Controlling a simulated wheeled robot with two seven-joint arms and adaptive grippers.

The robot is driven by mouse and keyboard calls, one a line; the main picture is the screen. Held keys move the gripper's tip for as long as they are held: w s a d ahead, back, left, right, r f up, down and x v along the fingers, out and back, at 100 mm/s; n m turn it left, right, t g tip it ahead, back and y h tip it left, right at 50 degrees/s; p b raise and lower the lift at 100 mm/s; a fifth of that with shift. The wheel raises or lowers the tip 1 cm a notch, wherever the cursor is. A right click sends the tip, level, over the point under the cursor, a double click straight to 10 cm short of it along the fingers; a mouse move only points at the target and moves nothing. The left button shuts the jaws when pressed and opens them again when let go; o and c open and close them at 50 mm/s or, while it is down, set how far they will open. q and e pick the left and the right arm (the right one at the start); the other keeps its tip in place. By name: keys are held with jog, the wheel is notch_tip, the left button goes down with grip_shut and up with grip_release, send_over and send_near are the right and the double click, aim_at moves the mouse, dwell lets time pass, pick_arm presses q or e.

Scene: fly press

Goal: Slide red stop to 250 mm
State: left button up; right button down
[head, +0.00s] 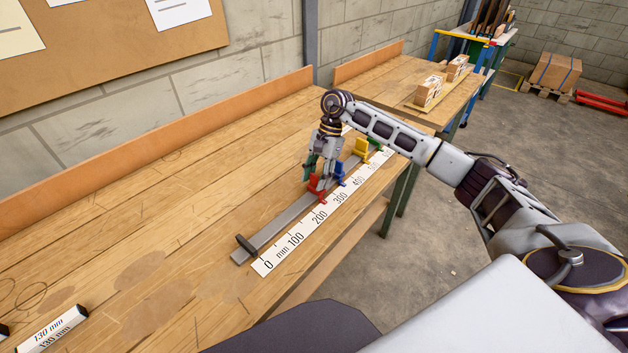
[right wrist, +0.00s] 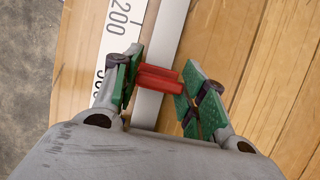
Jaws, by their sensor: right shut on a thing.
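The red stop (head: 316,184) sits on the grey metal rail (head: 285,220), which lies along a white mm scale (head: 293,239). Its pointer side is beside the part of the scale between the 200 and 300 labels; the exact reading cannot be told. My right gripper (head: 318,172) reaches down over the rail and is shut on the red stop. In the right wrist view the red stop (right wrist: 158,78) is between the green-padded fingers (right wrist: 160,85), and the 300 label is partly hidden by a finger. My left gripper is not in view.
A dark end stop (head: 246,245) is at the zero end. A white 130 mm block (head: 52,328) lies at lower left.

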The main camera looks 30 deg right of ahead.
jog(key=c, duration=0.8)
grip_release()
jog(key=shift+r, duration=0.15)
jog(key=v, duration=1.1)
jog(key=shift+w+d+r, duration=0.15)
jog(key=shift+d+r, duration=0.15)
